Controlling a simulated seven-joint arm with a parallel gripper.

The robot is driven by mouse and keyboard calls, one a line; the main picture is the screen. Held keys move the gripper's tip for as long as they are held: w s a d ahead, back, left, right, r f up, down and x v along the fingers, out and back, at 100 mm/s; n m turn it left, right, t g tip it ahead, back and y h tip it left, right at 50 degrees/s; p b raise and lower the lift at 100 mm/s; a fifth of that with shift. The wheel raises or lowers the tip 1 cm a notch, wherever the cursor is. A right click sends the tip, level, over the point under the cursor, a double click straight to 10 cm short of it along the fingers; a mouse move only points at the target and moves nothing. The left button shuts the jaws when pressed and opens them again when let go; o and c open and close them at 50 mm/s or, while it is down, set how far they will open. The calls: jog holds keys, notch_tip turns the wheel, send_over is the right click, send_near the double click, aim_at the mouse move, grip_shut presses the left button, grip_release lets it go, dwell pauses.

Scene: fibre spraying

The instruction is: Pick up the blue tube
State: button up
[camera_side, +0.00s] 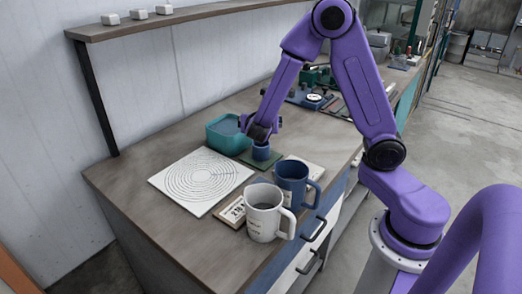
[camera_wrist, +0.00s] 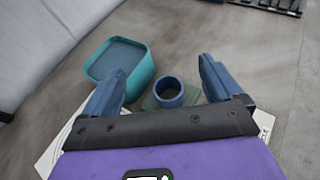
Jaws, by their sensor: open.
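The blue tube (camera_side: 261,153) is a short, hollow cylinder standing upright on a small green mat (camera_side: 246,161) on the workbench. It also shows in the wrist view (camera_wrist: 168,90), with its round opening facing up. My gripper (camera_side: 262,136) is just above the tube in the side view, pointing down. In the wrist view my gripper (camera_wrist: 162,66) is open, with one blue finger on each side of the tube and visible gaps between. Nothing is held. Whether the fingertips reach down to the tube's height is hard to tell.
A teal container (camera_side: 225,137) stands close to the left of the tube. A white board with concentric circles (camera_side: 190,188) lies at the front left. A white mug (camera_side: 264,222) and a blue mug (camera_side: 292,190) stand in front of the tube. Tools (camera_side: 310,97) lie farther back.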

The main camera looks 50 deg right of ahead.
send_near(261, 146)
jog(key=shift+w+d+f, duration=0.15)
jog(key=shift+d, duration=0.15)
jog(key=shift+x, duration=3.75)
jog(key=c, duration=1.1)
jog(key=shift+o, duration=0.2)
